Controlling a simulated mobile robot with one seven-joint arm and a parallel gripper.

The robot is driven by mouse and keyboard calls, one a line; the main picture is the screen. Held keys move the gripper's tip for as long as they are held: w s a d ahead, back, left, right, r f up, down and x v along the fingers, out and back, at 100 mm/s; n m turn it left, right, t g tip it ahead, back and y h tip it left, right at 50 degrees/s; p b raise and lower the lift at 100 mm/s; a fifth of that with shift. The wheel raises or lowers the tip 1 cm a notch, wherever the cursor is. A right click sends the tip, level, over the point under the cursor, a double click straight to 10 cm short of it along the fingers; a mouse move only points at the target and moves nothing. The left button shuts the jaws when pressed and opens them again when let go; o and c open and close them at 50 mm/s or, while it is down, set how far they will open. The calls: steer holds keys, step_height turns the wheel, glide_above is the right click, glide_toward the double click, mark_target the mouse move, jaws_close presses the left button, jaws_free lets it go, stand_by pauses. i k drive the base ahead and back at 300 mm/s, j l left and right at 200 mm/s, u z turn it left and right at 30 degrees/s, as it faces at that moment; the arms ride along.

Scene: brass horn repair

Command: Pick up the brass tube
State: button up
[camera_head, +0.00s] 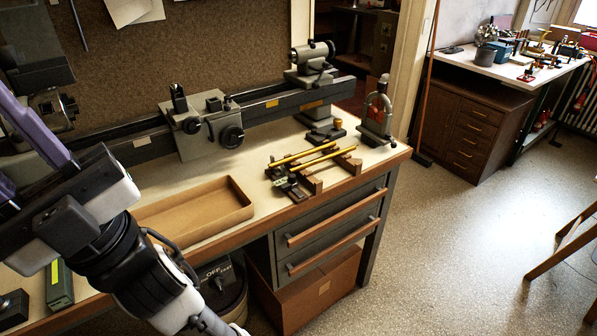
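Two thin brass tubes lie side by side on the bench, near its right front corner. The rear brass tube (303,152) and the front brass tube (324,159) both run diagonally, rising to the right in the picture. They rest across a low wooden cradle (313,184) with notched supports. I cannot tell which one the task means. My arm fills the left side of the view, well to the left of the tubes. The fingers of my gripper do not show, so its opening and contents are hidden.
An empty shallow cardboard tray (192,232) sits left of the tubes. A lathe (213,125) stands behind them, and a grey press-like tool (377,115) stands to their right. Drawers (333,232) hang under the bench. The floor (450,240) to the right is open.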

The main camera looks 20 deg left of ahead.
mark_target(276, 163)
steer(key=i+l+u, duration=0.2)
steer(key=i+u, duration=0.15)
steer(key=i+l+u, duration=0.4)
steer(key=k+j, duration=0.05)
steer(key=j, duration=0.05)
